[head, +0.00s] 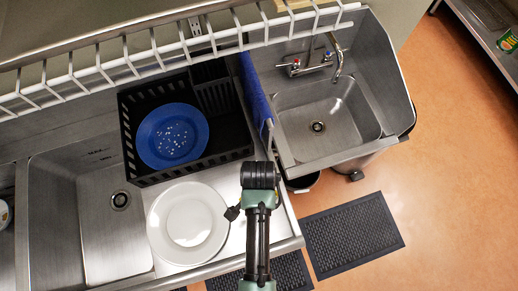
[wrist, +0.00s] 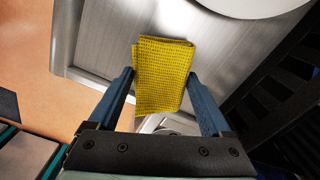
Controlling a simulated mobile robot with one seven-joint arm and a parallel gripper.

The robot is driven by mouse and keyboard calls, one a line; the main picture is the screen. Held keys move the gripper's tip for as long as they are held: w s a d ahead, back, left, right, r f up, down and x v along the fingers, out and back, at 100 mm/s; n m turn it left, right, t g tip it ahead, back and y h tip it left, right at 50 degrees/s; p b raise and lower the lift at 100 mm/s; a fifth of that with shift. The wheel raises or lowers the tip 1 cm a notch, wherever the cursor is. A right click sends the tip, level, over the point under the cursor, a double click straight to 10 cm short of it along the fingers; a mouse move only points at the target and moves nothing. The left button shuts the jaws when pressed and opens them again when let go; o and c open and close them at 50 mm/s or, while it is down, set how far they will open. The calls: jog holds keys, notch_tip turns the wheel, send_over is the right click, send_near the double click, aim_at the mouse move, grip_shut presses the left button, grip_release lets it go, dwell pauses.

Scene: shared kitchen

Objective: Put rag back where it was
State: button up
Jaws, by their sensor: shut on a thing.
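The rag (wrist: 162,75) is yellow, folded and textured. In the wrist view it is between the two blue fingers of my gripper (wrist: 160,78), which is shut on it. The rag is held above the metal counter near its edge. In the head view my arm reaches up from the bottom to the strip of counter right of the white plate. The gripper's fingers and the rag are hidden there by my wrist.
A white plate (head: 188,222) lies on the metal counter. A blue plate (head: 172,135) sits in a black dish rack (head: 133,165). A blue cloth (head: 256,90) hangs beside the small sink (head: 335,112). A wire shelf (head: 170,50) runs along the back. Dark mats (head: 350,235) lie on the floor.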

jog(key=shift+f, duration=1.05)
jog(key=shift+f, duration=0.2)
jog(key=o, duration=1.3)
jog(key=shift+r, duration=0.1)
notch_tip(320, 180, up, 12)
jog(key=shift+r, duration=0.15)
